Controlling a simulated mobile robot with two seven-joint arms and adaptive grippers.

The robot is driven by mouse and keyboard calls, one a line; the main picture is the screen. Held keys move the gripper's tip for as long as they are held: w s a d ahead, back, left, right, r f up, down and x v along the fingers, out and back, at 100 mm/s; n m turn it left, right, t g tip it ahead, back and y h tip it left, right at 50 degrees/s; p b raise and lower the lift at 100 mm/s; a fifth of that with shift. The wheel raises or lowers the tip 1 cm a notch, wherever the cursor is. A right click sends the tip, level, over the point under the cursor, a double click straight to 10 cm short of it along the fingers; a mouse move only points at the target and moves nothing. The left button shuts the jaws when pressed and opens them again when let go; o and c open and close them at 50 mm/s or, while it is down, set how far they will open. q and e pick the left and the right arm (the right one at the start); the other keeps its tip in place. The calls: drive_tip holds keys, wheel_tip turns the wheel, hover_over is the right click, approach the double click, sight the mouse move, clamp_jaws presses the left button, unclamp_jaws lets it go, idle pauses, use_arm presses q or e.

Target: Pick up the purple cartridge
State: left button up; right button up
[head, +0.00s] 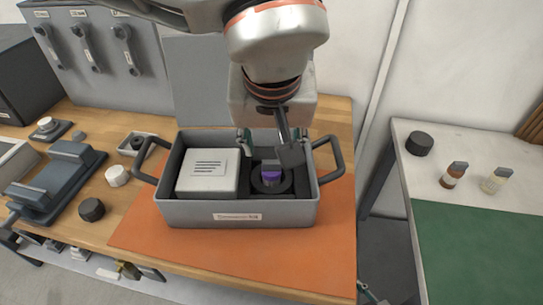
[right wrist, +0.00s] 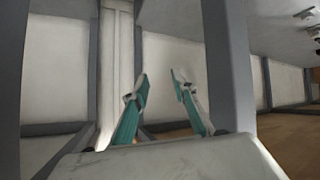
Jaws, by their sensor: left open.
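The purple cartridge (head: 271,174) stands upright in a round black holder (head: 272,186) in the right part of a grey tray (head: 195,212). My left gripper (head: 272,150) hangs pointing down over the cartridge, open, with its fingers apart on either side above it. The gripper partly hides the cartridge's top, and I cannot tell whether a finger touches it. My right gripper (right wrist: 160,92) shows in the right wrist view, open and empty, with teal fingers apart, away from the tray.
A white box (head: 208,172) fills the tray's left part. Tray handles (head: 331,158) rise at both ends. An orange mat (head: 140,232) lies beneath. A side table (head: 480,140) at right holds two small vials and a black puck (head: 419,144).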

sight(271, 162)
use_arm(q)
drive_tip(key=shift+b+x, duration=0.4)
drive_tip(key=shift+x, duration=3.45)
drive_tip(key=shift+a, duration=0.1)
clamp_jaws()
